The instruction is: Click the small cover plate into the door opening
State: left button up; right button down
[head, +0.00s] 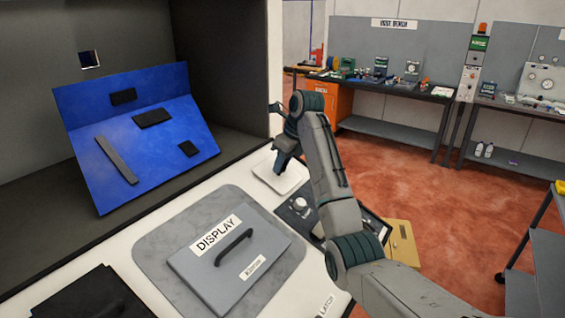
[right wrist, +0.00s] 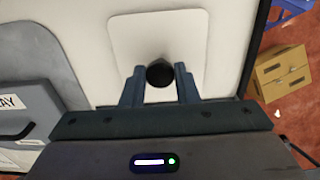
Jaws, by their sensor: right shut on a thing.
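A small white square plate (head: 287,181) with rounded corners is at the far part of the white worktop; it also shows in the right wrist view (right wrist: 130,45). A round black knob (right wrist: 160,73) stands on it. My right gripper (head: 284,160) is above the plate, its fingers closed on the knob from both sides. I cannot tell whether the plate touches the worktop. A slanted blue panel (head: 83,150) to the left has several dark rectangular patches; I cannot tell which is the door opening. My left gripper is out of view.
A grey plate (head: 205,268) labelled DISPLAY with a black handle lies on a grey mat (head: 150,245). A dark tray (head: 290,212) is partly behind my right arm. A dark cabinet (head: 222,60) surrounds the blue panel. A cardboard-coloured box (head: 403,243) is on the right.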

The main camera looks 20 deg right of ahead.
jog(key=shift+a+f, duration=0.1)
jog(key=shift+f, duration=0.4)
dwell(0.8)
jog(key=c, duration=1.2)
grip_release()
jog(key=shift+w, duration=0.1)
jog(key=shift+o, duration=0.8)
jog(key=shift+w, duration=0.1)
jog(key=o, duration=0.5)
jog(key=shift+r, duration=0.15)
